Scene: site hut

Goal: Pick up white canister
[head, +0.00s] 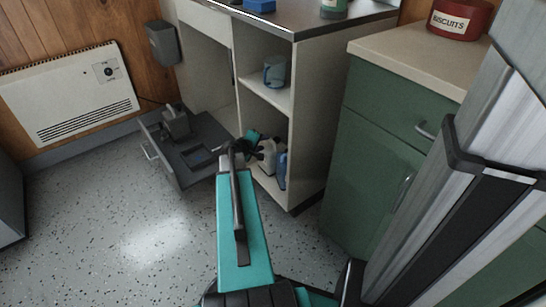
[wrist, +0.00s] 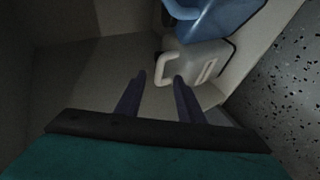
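The white canister (wrist: 198,62) stands in the lower compartment of the open cabinet, with its pale handle (wrist: 166,68) towards my gripper. In the head view the canister (head: 270,160) is partly hidden behind my gripper (head: 260,147). In the wrist view my gripper (wrist: 160,76) is open, its two dark fingers apart with nothing held between them. The fingertips are close to the handle, which appears just beyond them; I cannot tell whether they touch it.
A blue container (wrist: 212,18) stands right beside the canister. A blue-grey mug (head: 275,73) sits on the shelf (head: 268,95) above. A green cabinet (head: 365,165) stands to the right. Speckled floor at left is clear.

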